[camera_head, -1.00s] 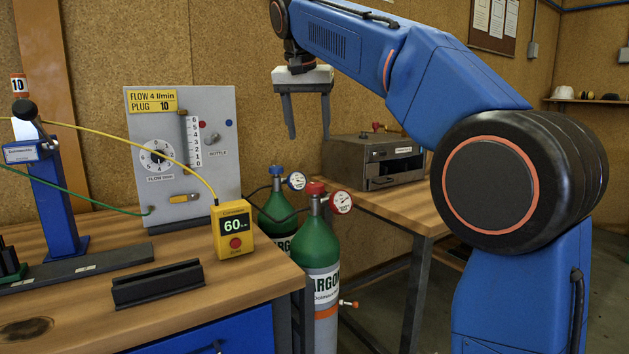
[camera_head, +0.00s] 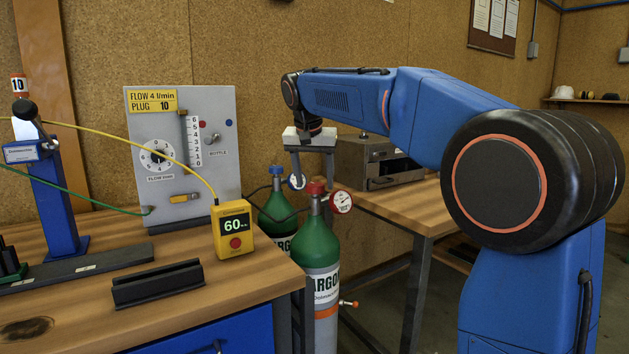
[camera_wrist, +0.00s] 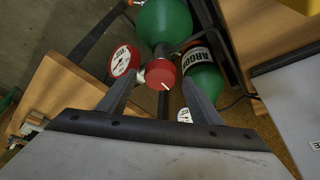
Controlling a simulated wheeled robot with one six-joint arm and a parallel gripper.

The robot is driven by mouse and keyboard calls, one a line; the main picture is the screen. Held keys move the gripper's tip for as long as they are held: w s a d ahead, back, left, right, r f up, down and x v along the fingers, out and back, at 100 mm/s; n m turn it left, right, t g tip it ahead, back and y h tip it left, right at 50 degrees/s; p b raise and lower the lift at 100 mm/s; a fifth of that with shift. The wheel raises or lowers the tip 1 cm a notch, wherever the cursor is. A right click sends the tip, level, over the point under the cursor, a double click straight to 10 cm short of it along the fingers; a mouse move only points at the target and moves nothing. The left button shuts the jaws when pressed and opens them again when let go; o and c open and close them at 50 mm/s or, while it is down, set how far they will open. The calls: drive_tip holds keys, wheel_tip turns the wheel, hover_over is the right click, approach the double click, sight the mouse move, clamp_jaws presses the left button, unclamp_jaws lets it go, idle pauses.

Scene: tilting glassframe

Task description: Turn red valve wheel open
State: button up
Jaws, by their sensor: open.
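The red valve wheel (camera_head: 316,188) tops the front green argon cylinder (camera_head: 317,245), with a round gauge (camera_head: 342,201) at its right. In the wrist view the wheel (camera_wrist: 160,74) shows as a red disc with a white mark. My gripper (camera_head: 312,181) points down just over the wheel. Its two fingers are open and empty. In the wrist view the wheel appears between the fingertips, with a gap on both sides; whether the tips are level with it I cannot tell. One finger partly covers the rear cylinder's gauge (camera_head: 297,182) in the head view.
A second green cylinder (camera_head: 279,217) with a blue wheel (camera_head: 276,170) stands close behind and left. The workbench (camera_head: 262,283) with a yellow meter reading 60 (camera_head: 234,231) is at the left. A grey box (camera_head: 388,165) sits on the rear table (camera_head: 400,208).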

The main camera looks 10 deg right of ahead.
drive_tip(key=shift+w+f, duration=0.1)
drive_tip(key=shift+f, duration=0.15)
drive_tip(key=c, duration=1.1)
drive_tip(key=shift+o, duration=0.2)
